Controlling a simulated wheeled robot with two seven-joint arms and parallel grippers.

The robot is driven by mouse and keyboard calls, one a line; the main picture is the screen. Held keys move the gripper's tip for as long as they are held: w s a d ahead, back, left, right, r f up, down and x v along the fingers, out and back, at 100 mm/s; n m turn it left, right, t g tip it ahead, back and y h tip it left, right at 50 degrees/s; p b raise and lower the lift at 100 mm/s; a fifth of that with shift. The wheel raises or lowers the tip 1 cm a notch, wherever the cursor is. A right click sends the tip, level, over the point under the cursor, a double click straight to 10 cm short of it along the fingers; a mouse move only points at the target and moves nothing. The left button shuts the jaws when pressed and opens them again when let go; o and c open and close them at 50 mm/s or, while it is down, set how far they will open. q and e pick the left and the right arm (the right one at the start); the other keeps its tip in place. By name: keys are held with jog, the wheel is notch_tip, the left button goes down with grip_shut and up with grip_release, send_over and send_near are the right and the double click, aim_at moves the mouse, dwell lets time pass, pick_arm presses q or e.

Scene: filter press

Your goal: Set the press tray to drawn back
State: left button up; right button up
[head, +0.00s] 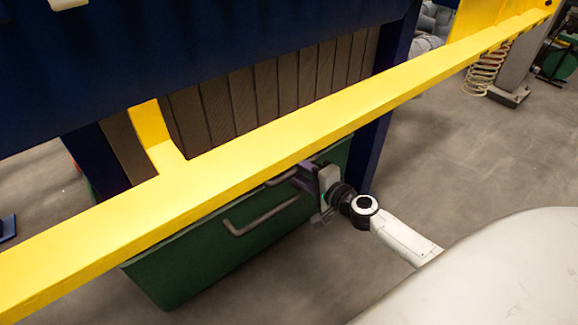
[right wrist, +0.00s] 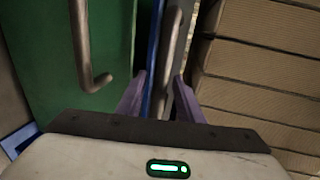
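A green tray-like bin (head: 200,262) sits below the press plates, partly hidden by the yellow rail. A bent grey handle (head: 262,216) is on its near side and also shows in the right wrist view (right wrist: 84,45). A second grey bar (head: 284,178) shows just under the rail. My right gripper (head: 303,180) is at the bin's right end, partly hidden by the rail. In the right wrist view its purple fingers (right wrist: 158,88) are apart, with the grey bar (right wrist: 175,45) between them; a gap shows beside the left finger. My left gripper is not in view.
A long yellow rail (head: 230,152) crosses above the bin and my right gripper. Brown filter plates (head: 270,95) hang behind it. A dark blue press leg (head: 372,150) stands behind my right wrist. Grey floor (head: 450,150) is clear to the right.

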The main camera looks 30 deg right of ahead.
jog(key=shift+x, duration=1.5)
jog(key=shift+c, duration=0.3)
grip_shut()
